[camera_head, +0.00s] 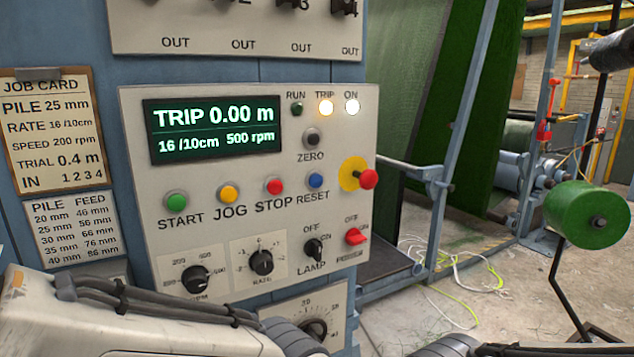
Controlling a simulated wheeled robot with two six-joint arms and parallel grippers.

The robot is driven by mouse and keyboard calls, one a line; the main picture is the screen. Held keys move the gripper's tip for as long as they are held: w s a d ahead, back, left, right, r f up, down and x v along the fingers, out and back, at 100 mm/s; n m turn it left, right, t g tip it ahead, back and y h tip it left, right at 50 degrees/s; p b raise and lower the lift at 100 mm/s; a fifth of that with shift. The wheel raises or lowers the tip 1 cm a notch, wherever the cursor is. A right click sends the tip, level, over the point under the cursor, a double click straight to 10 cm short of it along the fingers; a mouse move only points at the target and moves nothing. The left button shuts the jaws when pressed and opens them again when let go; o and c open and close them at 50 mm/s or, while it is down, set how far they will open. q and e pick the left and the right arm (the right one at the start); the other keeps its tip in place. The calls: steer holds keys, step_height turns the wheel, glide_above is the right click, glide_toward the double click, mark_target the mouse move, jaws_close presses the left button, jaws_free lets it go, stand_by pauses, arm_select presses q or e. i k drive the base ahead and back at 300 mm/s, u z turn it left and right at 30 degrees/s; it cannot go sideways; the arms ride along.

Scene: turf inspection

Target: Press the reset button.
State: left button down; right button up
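The blue reset button (316,180) sits on the light control panel (140,120), above the word RESET. It stands right of the red stop button (273,187) and left of a red mushroom knob (367,179) on a yellow disc. The display (213,128) reads TRIP 0.00 m, 16 /10cm, 500 rpm. The TRIP lamp (325,107) and the ON lamp (352,105) are lit; the RUN lamp (296,108) looks dark. My arm links show along the bottom edge, but neither gripper is in view. Nothing covers the reset button.
A green start button (176,201), yellow jog button (228,194) and black zero button (311,138) are nearby. Dials and a red switch (355,237) are below. A green roll (588,214) stands at right. Loose cables (462,270) lie on the floor.

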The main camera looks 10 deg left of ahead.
mark_target(316, 180)
steer(key=k, duration=1.3)
steer(key=u, duration=0.3)
steer(key=i, duration=0.9)
steer(key=u, duration=0.2)
